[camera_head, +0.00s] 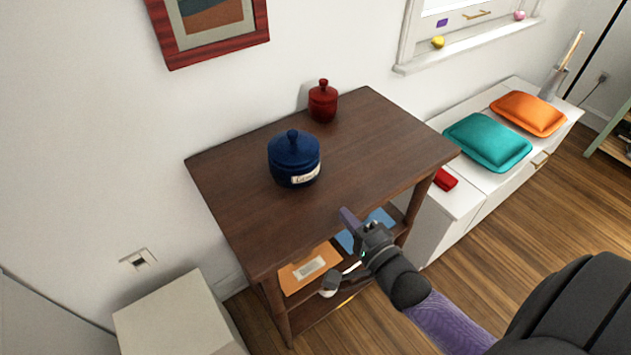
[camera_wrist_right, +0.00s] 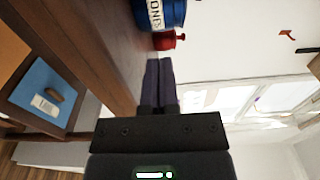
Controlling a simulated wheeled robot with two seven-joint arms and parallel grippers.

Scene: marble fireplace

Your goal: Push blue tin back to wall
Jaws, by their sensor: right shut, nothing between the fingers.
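The blue tin (camera_head: 293,160) is a round lidded jar with a white label, standing upright on the dark wooden table (camera_head: 370,150), apart from the wall. In the right wrist view the blue tin (camera_wrist_right: 172,14) shows at the top, partly cut off by the frame. My right gripper (camera_head: 348,216) is at the table's front edge, its purple fingers shut and empty, apart from the tin. In the right wrist view its fingers (camera_wrist_right: 160,82) point toward the tin's side of the table. My left gripper is not in view.
A small red jar (camera_head: 323,102) stands near the wall, right of and behind the tin. Below are an orange folder (camera_head: 309,268) and a blue one (camera_head: 362,234). A white bench with teal (camera_head: 487,142) and orange (camera_head: 528,113) cushions stands right. The tabletop in front of the tin is clear.

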